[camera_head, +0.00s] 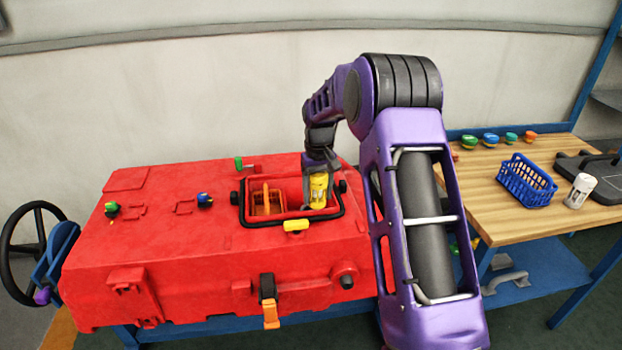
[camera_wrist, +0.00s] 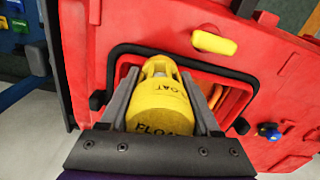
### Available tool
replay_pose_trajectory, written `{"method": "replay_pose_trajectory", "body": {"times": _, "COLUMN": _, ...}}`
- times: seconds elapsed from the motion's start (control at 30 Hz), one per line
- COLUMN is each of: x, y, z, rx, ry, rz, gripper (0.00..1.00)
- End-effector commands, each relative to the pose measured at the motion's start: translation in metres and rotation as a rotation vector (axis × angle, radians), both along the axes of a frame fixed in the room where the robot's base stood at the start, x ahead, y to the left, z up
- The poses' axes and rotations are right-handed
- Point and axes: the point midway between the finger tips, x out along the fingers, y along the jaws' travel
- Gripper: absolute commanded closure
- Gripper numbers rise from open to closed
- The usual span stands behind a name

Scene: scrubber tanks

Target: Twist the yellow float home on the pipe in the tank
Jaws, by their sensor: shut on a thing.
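The yellow float (camera_head: 318,190) is at the right side of the opening in the red tank (camera_head: 190,240). My gripper (camera_head: 318,176) is shut on it from above. In the wrist view the float (camera_wrist: 160,105), with dark lettering, sits between the two grey fingers of my gripper (camera_wrist: 163,100). The float looks roughly upright in the head view. The pipe is hidden, so I cannot tell how the float sits on it.
A black seal (camera_head: 285,224) rims the opening, with an orange part (camera_head: 266,201) inside at the left. A yellow handle (camera_head: 295,225) sits at the front rim. A wooden bench (camera_head: 500,215) at the right holds a blue basket (camera_head: 526,181) and a white jar (camera_head: 579,191).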

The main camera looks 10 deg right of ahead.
Motion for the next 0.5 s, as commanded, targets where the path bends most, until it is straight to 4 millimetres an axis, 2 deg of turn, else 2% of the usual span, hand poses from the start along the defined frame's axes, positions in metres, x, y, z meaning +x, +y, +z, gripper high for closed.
{"method": "replay_pose_trajectory", "body": {"times": 0.03, "x": 0.016, "y": 0.0, "z": -0.003, "rx": 0.0, "ry": 0.0, "rz": 0.014, "gripper": 0.93}}
{"method": "replay_pose_trajectory", "body": {"times": 0.2, "x": 0.06, "y": 0.0, "z": -0.016, "rx": -0.002, "ry": 0.001, "rz": 0.072, "gripper": 0.93}}
{"method": "replay_pose_trajectory", "body": {"times": 0.33, "x": 0.083, "y": -0.001, "z": -0.025, "rx": -0.006, "ry": 0.001, "rz": 0.11, "gripper": 0.93}}
{"method": "replay_pose_trajectory", "body": {"times": 0.5, "x": 0.099, "y": -0.002, "z": -0.034, "rx": -0.01, "ry": 0.0, "rz": 0.143, "gripper": 0.93}}
